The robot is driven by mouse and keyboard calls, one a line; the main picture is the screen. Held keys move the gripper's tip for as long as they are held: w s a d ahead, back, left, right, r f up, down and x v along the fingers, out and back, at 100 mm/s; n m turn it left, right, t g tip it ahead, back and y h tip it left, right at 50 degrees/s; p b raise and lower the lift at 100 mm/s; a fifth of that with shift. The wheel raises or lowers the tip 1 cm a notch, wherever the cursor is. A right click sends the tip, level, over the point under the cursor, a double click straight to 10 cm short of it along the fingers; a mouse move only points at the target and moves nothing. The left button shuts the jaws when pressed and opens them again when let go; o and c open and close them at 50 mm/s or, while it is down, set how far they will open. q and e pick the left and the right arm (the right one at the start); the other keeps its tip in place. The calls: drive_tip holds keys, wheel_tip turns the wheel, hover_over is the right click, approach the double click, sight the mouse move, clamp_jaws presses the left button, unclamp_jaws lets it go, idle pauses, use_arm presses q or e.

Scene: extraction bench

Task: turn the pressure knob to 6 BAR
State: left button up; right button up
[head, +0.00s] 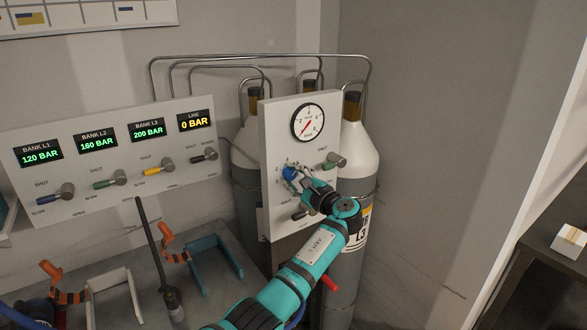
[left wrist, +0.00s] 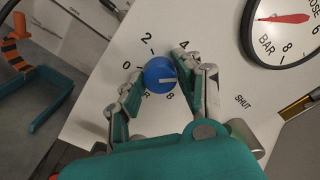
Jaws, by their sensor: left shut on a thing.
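The blue pressure knob (head: 289,173) is on the white regulator panel (head: 275,135). It also shows in the left wrist view (left wrist: 159,74), ringed by printed 0, 2, 4 and 8. Its white line runs toward the right finger, between 4 and 8; the number there is hidden. My left gripper (head: 291,178) is shut on the knob, one finger on each side (left wrist: 165,82). The round gauge (head: 308,122) sits above, its red needle toward lower left. The LINE display (head: 194,121) reads 0 BAR. My right gripper is not in view.
The bank panel (head: 110,155) with several valves stands left. Gas cylinders (head: 360,150) stand behind. A bench with clamps (head: 215,262) is at lower left.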

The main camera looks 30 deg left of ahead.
use_arm(q)
drive_tip(key=shift+w+r+m+p, duration=0.1)
drive_tip(key=shift+r+m+p, duration=0.05)
drive_tip(key=shift+m+p, duration=0.5)
drive_tip(key=shift+r+m+p, duration=0.15)
drive_tip(key=shift+m+p, duration=0.3)
drive_tip(key=shift+m, duration=0.3)
drive_tip(key=shift+f, duration=0.1)
drive_tip(key=o, duration=1.1)
drive_tip(key=shift+f, duration=0.2)
drive_tip(key=shift+o, duration=0.2)
drive_tip(key=v, duration=1.2)
drive_tip(key=shift+w+f, duration=0.1)
